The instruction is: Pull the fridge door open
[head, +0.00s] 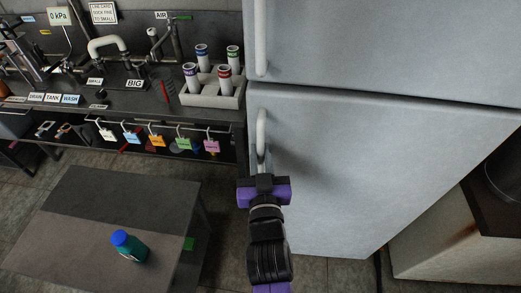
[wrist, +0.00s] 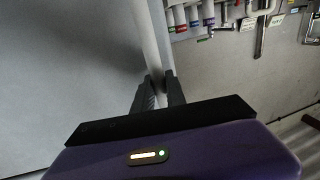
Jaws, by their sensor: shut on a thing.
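The pale grey fridge fills the right of the head view, with an upper door (head: 380,45) and a lower door (head: 350,170). A light vertical handle (head: 262,128) runs along the lower door's left edge. My gripper (head: 263,172) is at the lower part of this handle. In the wrist view, my two dark fingers (wrist: 160,88) are shut on the handle (wrist: 150,35), with the door face (wrist: 70,70) at left. The arm hides the handle's lower end in the head view. I see no clear gap at the lower door's edge.
A dark bench (head: 125,95) with a tube rack (head: 212,92) stands left of the fridge. A low grey table (head: 75,215) with a blue-capped bottle (head: 128,245) is at front left. A beige cabinet (head: 455,240) is at right. Floor shows between table and fridge.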

